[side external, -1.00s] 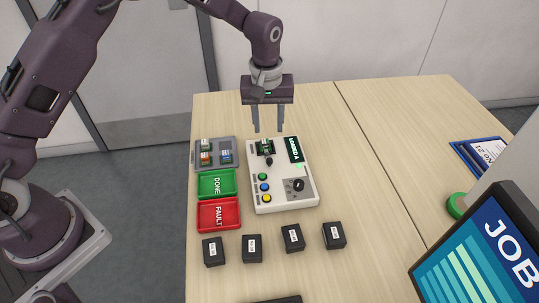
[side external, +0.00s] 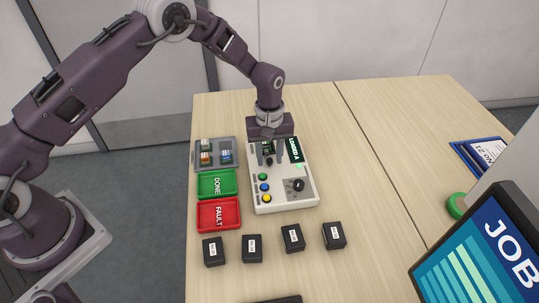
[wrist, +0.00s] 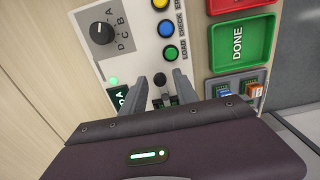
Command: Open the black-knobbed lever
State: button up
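The black-knobbed lever (wrist: 159,79) is on the white test box (side external: 285,203), by the socket with a green board. In the wrist view its round black knob lies between my two grey fingers, with a gap on each side. In the side view the lever is small and partly hidden by my gripper (side external: 270,160). My gripper is open and points down over the back part of the box; it also shows in the wrist view (wrist: 161,78). The wrist housing hides part of the socket area. Whether the fingertips are at knob height is hard to tell.
The box has a rotary dial (side external: 299,185), blue, green and yellow buttons (side external: 264,187) and a small display (side external: 293,147). Left of it are a grey parts tray (side external: 214,168), a green DONE tray (side external: 205,191) and a red FAULT tray (side external: 206,224). Several black blocks (side external: 293,238) stand in front.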

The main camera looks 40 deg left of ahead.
grip_shut()
jog(key=shift+a+m, duration=0.1)
jog(key=shift+m, duration=0.2)
jog(key=m, duration=0.2)
jog(key=shift+s+a+m, duration=0.35)
jog(key=shift+a+m, duration=0.05)
jog(key=m, duration=0.2)
jog(key=a+m, duration=0.1)
jog(key=shift+s+a+m, duration=0.15)
jog(key=shift+s+m, duration=0.05)
jog(key=shift+m, duration=0.2)
jog(key=m, duration=0.1)
jog(key=a+m, duration=0.1)
jog(key=m, duration=0.1)
jog(key=shift+a, duration=0.15)
jog(key=shift+w+a+m, duration=0.1)
jog(key=shift+a+m, duration=0.2)
jog(key=shift+m, duration=0.6)
jog(key=shift+w+a+m, duration=0.1)
jog(key=shift+a+m, duration=0.15)
jog(key=shift+m, duration=0.65)
jog(key=shift+o, duration=1.1)
grip_release()
